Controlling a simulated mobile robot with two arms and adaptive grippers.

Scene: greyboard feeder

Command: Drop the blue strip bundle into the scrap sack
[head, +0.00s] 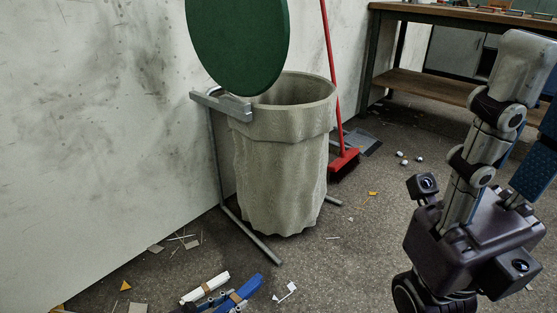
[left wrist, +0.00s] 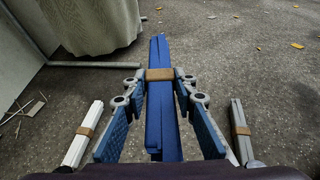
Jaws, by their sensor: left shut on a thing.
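The blue strip bundle (head: 244,289) has a brown band and shows at the bottom of the head view. In the left wrist view the blue bundle (left wrist: 160,110) runs lengthwise between the blue fingers of my left gripper (left wrist: 161,77), which is shut on it near the band. I cannot tell whether the bundle touches the floor. The grey-beige scrap sack (head: 280,160) hangs open-mouthed in a metal stand by the wall, farther off than the bundle. Its edge shows in the left wrist view (left wrist: 95,22).
A green round lid (head: 240,45) stands raised over the sack's left rim. The stand's foot (head: 252,240) reaches along the floor. A white bundle (head: 205,287) and a grey bundle (left wrist: 239,130) lie beside my left gripper. A red broom (head: 345,160) and a workbench (head: 420,85) are behind.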

